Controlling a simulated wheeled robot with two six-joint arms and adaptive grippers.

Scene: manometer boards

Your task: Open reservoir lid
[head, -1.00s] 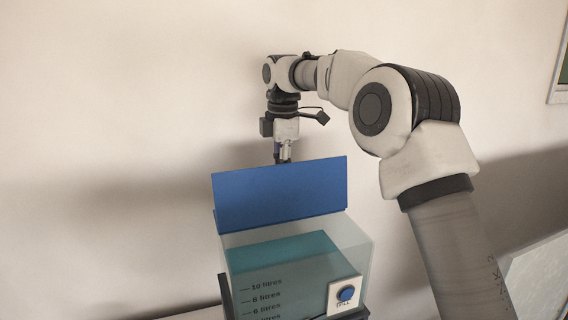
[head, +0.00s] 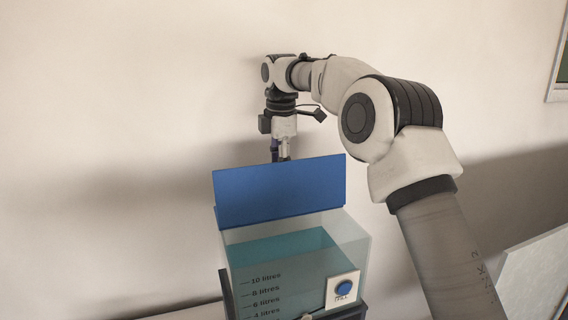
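The reservoir (head: 345,240) is a clear tank with teal liquid inside and litre marks on its front. Its blue lid (head: 280,192) is raised on edge at the tank's back, its broad face turned to me, and the tank's top is uncovered. My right gripper (head: 281,155) points down behind the lid's upper edge. Its fingertips are hidden by the lid, so I cannot tell whether it touches it or how far the fingers are apart. My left gripper is not in view.
A fill button (head: 343,288) in a white plate is on the tank's front right. A dark stand (head: 228,296) holds the tank. A pale wall is close behind. A grey panel (head: 540,272) stands at the lower right, and a framed thing (head: 563,75) hangs at the upper right.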

